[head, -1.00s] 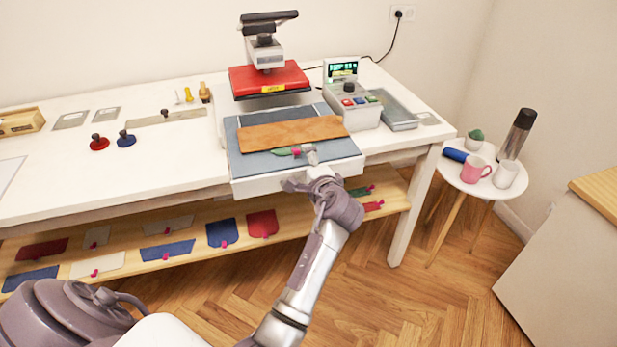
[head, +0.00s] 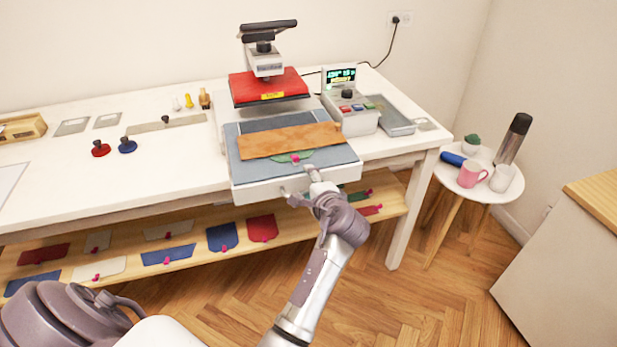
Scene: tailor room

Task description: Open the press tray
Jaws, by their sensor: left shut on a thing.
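The heat press stands on the white table, its red upper plate (head: 270,86) raised above the tray. The press tray (head: 247,172), white with a blue-grey top, sticks out past the table's front edge. A brown leather piece (head: 290,140) lies across it, with a green piece and pink tag (head: 296,158) partly under its front edge. My left gripper (head: 314,187) is at the middle of the tray's front and shut on its handle; the fingers hide most of the grip. My right gripper is not in view.
A control box (head: 352,118) with a lit screen and a grey bin (head: 392,122) stand right of the press. Below is a wooden shelf (head: 130,256) with several tagged pieces. A round side table (head: 476,182) holds cups and a flask.

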